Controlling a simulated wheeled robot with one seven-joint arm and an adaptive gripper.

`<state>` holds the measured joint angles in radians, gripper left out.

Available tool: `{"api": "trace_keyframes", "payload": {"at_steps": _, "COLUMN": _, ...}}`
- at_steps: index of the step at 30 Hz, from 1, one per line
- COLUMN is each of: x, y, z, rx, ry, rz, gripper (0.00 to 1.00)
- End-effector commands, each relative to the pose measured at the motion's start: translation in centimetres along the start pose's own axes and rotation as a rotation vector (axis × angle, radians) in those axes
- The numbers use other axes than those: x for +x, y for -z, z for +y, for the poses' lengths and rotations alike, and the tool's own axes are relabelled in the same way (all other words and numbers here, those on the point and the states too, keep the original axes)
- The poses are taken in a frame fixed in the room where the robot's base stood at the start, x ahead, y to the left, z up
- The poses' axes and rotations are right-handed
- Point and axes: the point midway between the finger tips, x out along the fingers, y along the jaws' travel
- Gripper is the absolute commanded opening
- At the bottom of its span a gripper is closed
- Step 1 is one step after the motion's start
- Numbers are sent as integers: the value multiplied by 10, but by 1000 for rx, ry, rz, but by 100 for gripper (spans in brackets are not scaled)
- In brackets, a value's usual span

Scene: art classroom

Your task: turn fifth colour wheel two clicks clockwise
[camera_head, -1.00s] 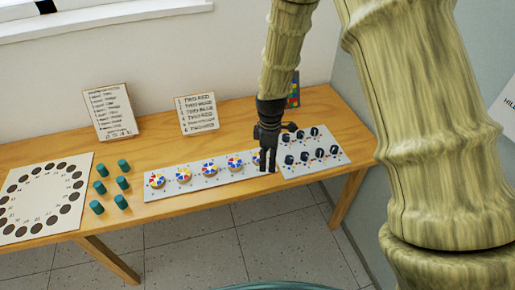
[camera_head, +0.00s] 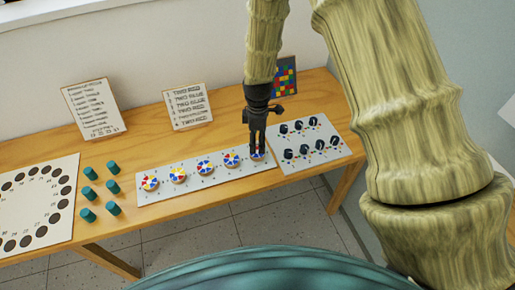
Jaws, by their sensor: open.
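A white strip (camera_head: 218,177) on the wooden table carries a row of colour wheels with red, blue, yellow and white sectors. The leftmost wheel (camera_head: 150,183) and the fourth wheel (camera_head: 231,160) show clearly. The fifth wheel (camera_head: 258,156) is at the right end of the strip, mostly hidden behind my gripper. My gripper (camera_head: 258,150) points down over the fifth wheel, its fingers open and at or just above it. I cannot tell whether the fingers touch the wheel.
A white panel with several black knobs (camera_head: 318,158) lies just right of my gripper. Several teal cylinders (camera_head: 112,167) and a white board with dark circles (camera_head: 60,207) are at the left. Two text cards (camera_head: 187,109) and a coloured grid card (camera_head: 285,77) stand at the back.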

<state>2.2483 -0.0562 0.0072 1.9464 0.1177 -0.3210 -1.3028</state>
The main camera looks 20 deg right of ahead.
Motion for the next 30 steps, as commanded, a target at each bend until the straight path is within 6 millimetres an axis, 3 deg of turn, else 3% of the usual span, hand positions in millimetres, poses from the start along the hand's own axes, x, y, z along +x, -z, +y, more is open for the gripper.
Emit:
{"api": "trace_keyframes", "payload": {"at_steps": 15, "x": 52, "y": 0, "z": -1, "rx": 0, "ry": 1, "rz": 0, "gripper": 72}}
{"api": "trace_keyframes", "payload": {"at_steps": 30, "x": 64, "y": 0, "z": 0, "rx": 0, "ry": 0, "rz": 0, "gripper": 72}}
